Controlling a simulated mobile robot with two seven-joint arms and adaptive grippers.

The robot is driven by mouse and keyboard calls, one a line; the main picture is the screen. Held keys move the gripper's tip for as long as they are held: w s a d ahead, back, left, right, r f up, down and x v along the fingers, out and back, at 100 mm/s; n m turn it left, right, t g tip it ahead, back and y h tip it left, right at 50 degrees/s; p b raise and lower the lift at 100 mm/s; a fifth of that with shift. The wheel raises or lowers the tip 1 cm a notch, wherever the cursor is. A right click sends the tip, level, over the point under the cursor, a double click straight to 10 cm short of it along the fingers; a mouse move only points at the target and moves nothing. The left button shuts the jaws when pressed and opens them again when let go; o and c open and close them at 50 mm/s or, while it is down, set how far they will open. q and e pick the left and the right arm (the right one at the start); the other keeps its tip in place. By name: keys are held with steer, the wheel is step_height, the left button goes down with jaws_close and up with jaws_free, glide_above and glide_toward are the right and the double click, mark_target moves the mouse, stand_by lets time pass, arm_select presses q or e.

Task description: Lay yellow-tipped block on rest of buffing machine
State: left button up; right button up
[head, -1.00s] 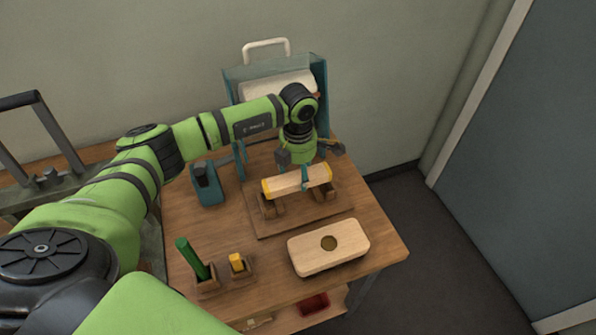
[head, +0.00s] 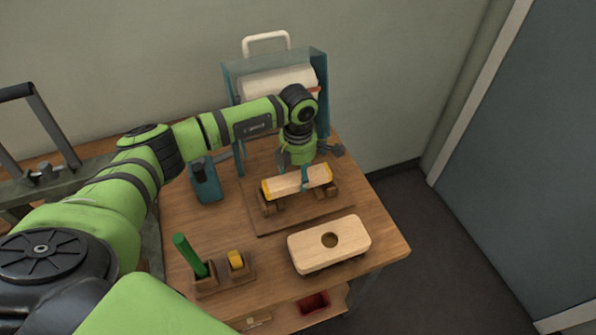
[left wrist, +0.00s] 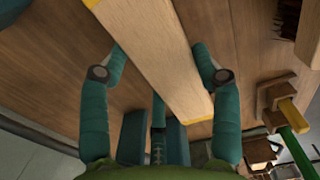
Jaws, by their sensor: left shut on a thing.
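The yellow-tipped block (head: 285,184) is a long pale wooden bar with yellow ends. It lies level across the brown wooden rest (head: 269,206), whose two supports stand on a board in front of the buffing machine (head: 231,88). The machine has a teal housing and a pale roller. My left gripper (head: 306,177) points down and is shut on the block near its middle. In the left wrist view the block (left wrist: 160,55) runs between the two teal fingers. Whether the block's full weight is on the supports cannot be told. My right gripper is not in view.
A pale wooden block with a round hole (head: 350,232) lies at the front right of the table (head: 385,245). A green stick (head: 190,254) and a yellow stub (head: 236,259) stand in holders at the front left. A teal container (head: 207,187) stands left of the rest.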

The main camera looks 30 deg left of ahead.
arm_select(q)
steer(key=shift+f+b, duration=0.95)
steer(key=shift+f, duration=0.2)
steer(key=shift+f+b, duration=0.35)
steer(key=o, duration=1.3)
steer(key=shift+o, duration=0.2)
steer(key=shift+o, duration=0.9)
steer(key=shift+r, duration=0.1)
steer(key=shift+r+p, duration=2.65)
steer(key=shift+r, duration=1.3)
